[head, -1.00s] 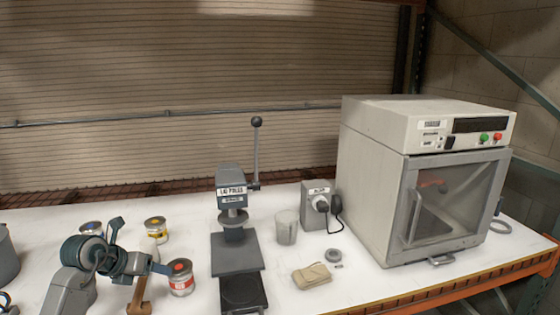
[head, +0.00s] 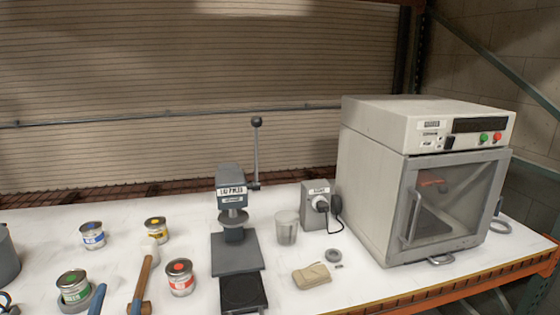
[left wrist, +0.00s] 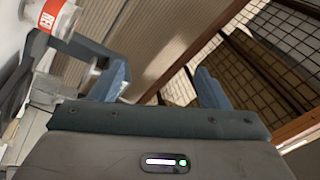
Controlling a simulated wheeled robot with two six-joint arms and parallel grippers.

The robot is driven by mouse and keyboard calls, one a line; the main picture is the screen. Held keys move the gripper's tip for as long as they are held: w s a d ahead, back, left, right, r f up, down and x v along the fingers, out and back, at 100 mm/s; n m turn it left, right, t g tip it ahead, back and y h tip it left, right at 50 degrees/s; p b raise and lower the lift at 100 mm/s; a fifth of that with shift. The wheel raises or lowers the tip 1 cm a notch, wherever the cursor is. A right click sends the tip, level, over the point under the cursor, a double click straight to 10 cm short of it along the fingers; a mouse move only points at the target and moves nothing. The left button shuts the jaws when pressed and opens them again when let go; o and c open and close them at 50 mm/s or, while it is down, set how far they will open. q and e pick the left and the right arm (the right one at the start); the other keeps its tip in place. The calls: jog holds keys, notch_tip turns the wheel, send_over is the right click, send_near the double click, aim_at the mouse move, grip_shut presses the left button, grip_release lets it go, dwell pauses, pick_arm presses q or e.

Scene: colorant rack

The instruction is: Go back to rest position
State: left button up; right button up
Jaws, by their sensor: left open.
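My left gripper (head: 114,304) shows only as two blue fingertips at the bottom left edge of the head view. They are apart with nothing seen between them. In the left wrist view my left gripper (left wrist: 161,76) is open and empty. A can with a red label (head: 180,279) stands upright on the bench to the right of the fingertips. My right gripper is in neither view.
A wooden-handled mallet (head: 145,277) is close to my fingertips. A lever press (head: 231,205), a clear cup (head: 287,228) and an oven (head: 375,185) stand further right.

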pick_arm(q)
jog(key=s+f+n+g, duration=0.7)
jog(key=s+f+g, duration=0.5)
jog(key=s+f, duration=0.45)
jog(key=s+d+f+g+h, duration=0.45)
jog(key=s+d+f, duration=0.2)
jog(key=s, duration=0.35)
jog(key=a+f+n+g, duration=0.1)
jog(key=a+f+g, duration=0.15)
jog(key=f, duration=2.75)
jog(key=s+a+f, duration=0.2)
jog(key=s+f, duration=1.5)
jog(key=f, duration=0.2)
jog(key=shift+s+f, duration=0.15)
jog(key=shift+f, duration=0.05)
jog(key=shift+y, duration=0.25)
